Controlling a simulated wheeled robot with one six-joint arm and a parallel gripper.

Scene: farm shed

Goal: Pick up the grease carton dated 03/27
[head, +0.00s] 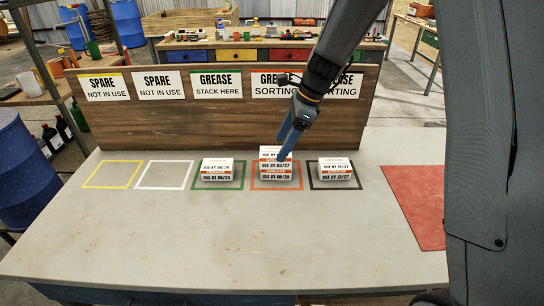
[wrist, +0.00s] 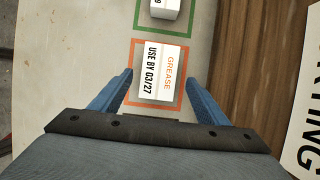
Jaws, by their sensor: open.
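The white grease carton dated 03/27 (head: 269,167) is the upper one of a stack in the orange square (head: 256,188). The carton under it (head: 275,178) has a date that is hard to read. My gripper (head: 286,147) points down at this stack. In the wrist view my gripper (wrist: 160,77) is open and empty, and the 03/27 carton (wrist: 157,70) shows between its two blue fingers, label up. I cannot tell whether the fingertips are above it or level with it.
Yellow (head: 84,186) and white squares are empty. A wooden sign board (head: 150,135) rises behind. A red mat (head: 417,205) lies at right; the front tabletop is clear.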

